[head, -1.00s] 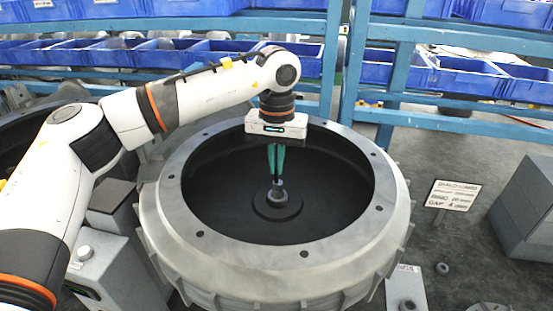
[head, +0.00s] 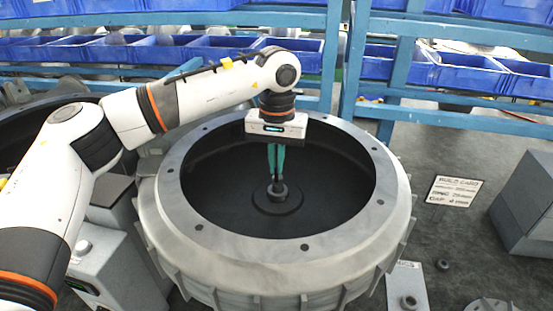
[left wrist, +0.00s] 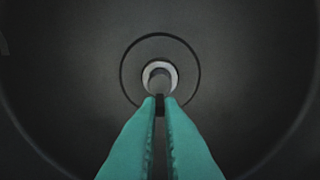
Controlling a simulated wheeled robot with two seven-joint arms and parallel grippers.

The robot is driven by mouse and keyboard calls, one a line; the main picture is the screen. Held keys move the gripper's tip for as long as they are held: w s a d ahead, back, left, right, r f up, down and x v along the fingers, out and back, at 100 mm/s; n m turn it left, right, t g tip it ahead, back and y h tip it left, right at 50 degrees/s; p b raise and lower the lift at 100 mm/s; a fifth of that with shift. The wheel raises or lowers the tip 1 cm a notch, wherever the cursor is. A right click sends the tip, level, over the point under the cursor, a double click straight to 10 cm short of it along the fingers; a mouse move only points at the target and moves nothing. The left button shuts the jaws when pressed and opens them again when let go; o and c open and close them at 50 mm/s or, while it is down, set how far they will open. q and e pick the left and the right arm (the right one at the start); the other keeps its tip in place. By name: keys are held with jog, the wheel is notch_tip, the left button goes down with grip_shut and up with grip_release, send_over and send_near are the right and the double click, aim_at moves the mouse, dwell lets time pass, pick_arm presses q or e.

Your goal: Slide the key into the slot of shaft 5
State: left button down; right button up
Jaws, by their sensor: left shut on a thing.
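My left gripper (head: 276,177) reaches down into the round grey housing (head: 163,205), with its green fingers just above and at the central shaft (head: 279,190). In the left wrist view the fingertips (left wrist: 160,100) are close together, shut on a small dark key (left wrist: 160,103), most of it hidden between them. The key is at the near side of the shaft, whose end (left wrist: 160,75) shows as a light ring around a grey centre. I cannot tell whether the key is in the slot, and the slot itself does not show clearly. My right gripper is not in view.
The housing's raised rim surrounds my left gripper. A white build card (head: 453,191), a grey block (head: 528,205) and a small plate with a ring (head: 407,290) are to the right. Blue bins (head: 465,74) on a blue rack stand behind.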

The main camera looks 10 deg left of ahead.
pick_arm(q)
jog(key=shift+f+b, duration=0.4)
jog(key=shift+f, duration=0.3)
dwell(0.6)
jog(key=c, duration=1.5)
grip_release()
jog(key=shift+r, duration=0.1)
notch_tip(320, 180, up, 12)
jog(key=shift+w+f+b, duration=0.1)
jog(key=shift+b, duration=0.9)
